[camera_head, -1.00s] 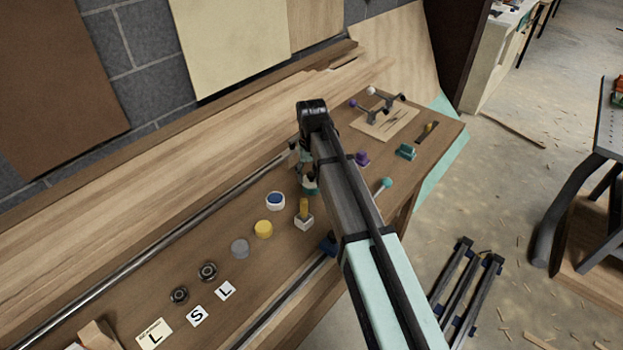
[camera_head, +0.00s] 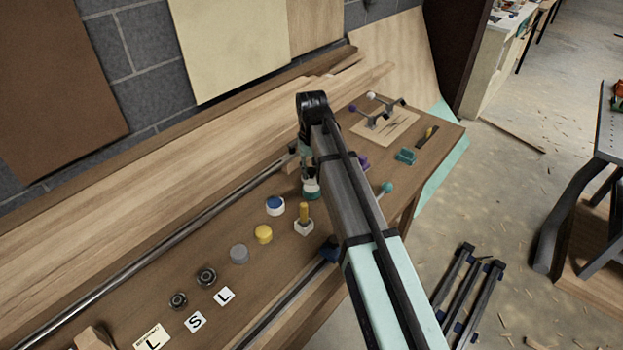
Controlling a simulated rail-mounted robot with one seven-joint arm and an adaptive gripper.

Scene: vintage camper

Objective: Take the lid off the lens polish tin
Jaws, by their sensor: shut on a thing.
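A small round teal-and-white tin (camera_head: 311,195) stands on the workbench beneath my arm. No label on it is legible, so I cannot confirm that it is the lens polish tin. My gripper (camera_head: 309,182) points down at its top and is shut on its upper part, seemingly the lid. My arm link and wrist hide most of the fingers. I cannot tell whether the lid is apart from the body.
Left of my gripper are a blue-topped white tin (camera_head: 275,206), a yellow tin (camera_head: 263,234) and a grey disc (camera_head: 239,253). A white block with a yellow peg (camera_head: 303,220) stands close in front. A teal block (camera_head: 405,156) lies to the right. A metal rail (camera_head: 190,228) runs behind.

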